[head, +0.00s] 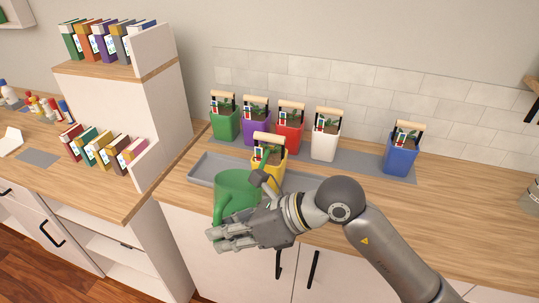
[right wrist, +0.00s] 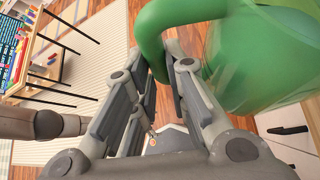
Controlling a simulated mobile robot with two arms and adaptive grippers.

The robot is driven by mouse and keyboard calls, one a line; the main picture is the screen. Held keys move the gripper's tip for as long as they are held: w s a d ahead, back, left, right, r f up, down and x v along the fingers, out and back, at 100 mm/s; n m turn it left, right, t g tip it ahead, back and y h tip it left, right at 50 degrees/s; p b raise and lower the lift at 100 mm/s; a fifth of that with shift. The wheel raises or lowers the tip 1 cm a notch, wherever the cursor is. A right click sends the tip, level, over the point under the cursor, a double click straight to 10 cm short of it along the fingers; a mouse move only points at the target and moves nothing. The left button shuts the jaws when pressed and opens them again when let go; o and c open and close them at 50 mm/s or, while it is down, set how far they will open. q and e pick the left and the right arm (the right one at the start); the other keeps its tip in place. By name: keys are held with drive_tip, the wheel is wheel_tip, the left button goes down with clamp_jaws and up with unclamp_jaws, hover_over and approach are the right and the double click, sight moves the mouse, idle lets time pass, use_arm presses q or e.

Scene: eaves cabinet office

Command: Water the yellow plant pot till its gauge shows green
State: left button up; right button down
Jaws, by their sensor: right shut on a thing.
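The yellow plant pot (head: 270,176) stands on a grey tray (head: 212,166) on the wooden counter. It has a wooden handle on top and a small white gauge at its left side, too small to read. My right gripper (head: 232,236) is shut on the handle of the green watering can (head: 236,189), in front of the yellow pot. The can also shows large in the right wrist view (right wrist: 262,60), with its handle between the fingers (right wrist: 166,65). The can's spout reaches toward the yellow pot; I cannot see any water. My left gripper is not in view.
Green (head: 225,125), purple (head: 257,131), red (head: 288,138) and white (head: 325,147) pots stand in a row behind on a grey mat (head: 362,164). A blue pot (head: 401,159) stands apart at the right. A bookshelf (head: 125,105) rises at the left.

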drive_tip(key=shift+r, duration=0.55)
drive_tip(key=shift+f, duration=0.15)
idle(1.1)
drive_tip(key=shift+n+t, duration=0.3)
drive_tip(key=shift+t, duration=0.1)
wheel_tip(320, 180, down, 4)
drive_tip(key=b, duration=0.4)
drive_tip(key=shift+s, duration=0.1)
drive_tip(key=shift+f, duration=0.1)
idle(1.7)
drive_tip(key=shift+n+t+h, duration=0.4)
drive_tip(key=shift+n+t, duration=0.3)
drive_tip(key=shift+t, duration=0.1)
drive_tip(key=f+b, duration=0.1)
drive_tip(key=b, duration=0.1)
drive_tip(key=f+b, duration=0.4)
drive_tip(key=shift+w+f+b, duration=0.1)
drive_tip(key=shift+w+b, duration=0.2)
